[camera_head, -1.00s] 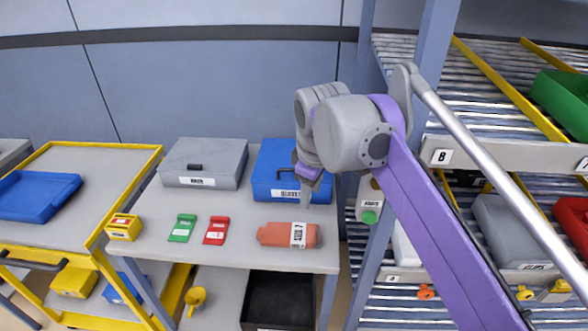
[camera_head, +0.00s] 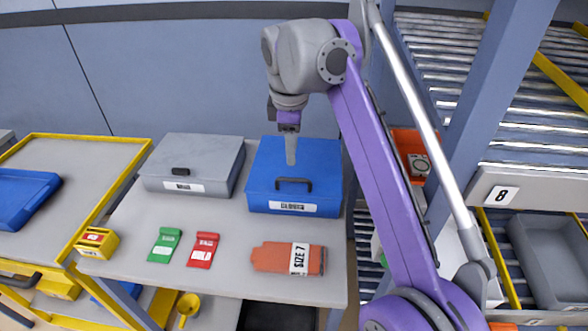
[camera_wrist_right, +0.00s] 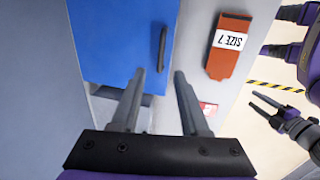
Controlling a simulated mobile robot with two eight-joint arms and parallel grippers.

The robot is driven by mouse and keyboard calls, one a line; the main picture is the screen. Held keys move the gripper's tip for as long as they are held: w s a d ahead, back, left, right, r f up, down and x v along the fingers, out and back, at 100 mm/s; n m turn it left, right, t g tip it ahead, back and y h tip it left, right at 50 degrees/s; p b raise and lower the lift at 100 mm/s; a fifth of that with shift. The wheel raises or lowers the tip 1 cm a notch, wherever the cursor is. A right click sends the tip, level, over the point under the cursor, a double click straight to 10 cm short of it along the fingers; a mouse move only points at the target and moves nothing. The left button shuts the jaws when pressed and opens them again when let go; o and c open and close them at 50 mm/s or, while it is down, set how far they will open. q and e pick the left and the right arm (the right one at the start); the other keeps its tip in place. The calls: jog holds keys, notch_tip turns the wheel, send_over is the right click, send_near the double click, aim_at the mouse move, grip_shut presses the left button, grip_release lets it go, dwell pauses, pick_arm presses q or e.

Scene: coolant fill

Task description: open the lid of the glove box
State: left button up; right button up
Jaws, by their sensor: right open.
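The glove box is a blue case (camera_head: 318,170) with a dark handle (camera_head: 293,183) and a white "GLOVES" label on its front. Its lid looks shut. It stands at the back right of the table. My right gripper (camera_head: 291,162) points down over the lid, behind the handle in the picture; contact cannot be told. In the right wrist view the right gripper (camera_wrist_right: 159,72) is open with nothing between its fingers, and the blue box (camera_wrist_right: 115,45) and handle (camera_wrist_right: 163,48) lie beyond. My left gripper (camera_wrist_right: 252,91) shows at the right of that view, its fingers apart and empty.
A grey case (camera_head: 205,160) stands left of the blue one. A green packet (camera_head: 165,245), a red packet (camera_head: 203,249) and an orange "SIZE 7" packet (camera_head: 275,257) lie in front. A shelf rack (camera_head: 485,140) stands right. A yellow-edged cart (camera_head: 75,170) stands left.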

aim_at(293, 181)
jog(key=f+b, duration=0.1)
jog(key=f, duration=0.2)
jog(key=w+f, duration=0.1)
jog(key=f, duration=0.2)
jog(key=f+b, duration=0.1)
jog(key=f, duration=0.2)
jog(key=shift+w+d+b, duration=0.15)
jog(key=shift+w+b, duration=0.1)
jog(key=shift+b, duration=0.05)
grip_shut()
dwell(0.9)
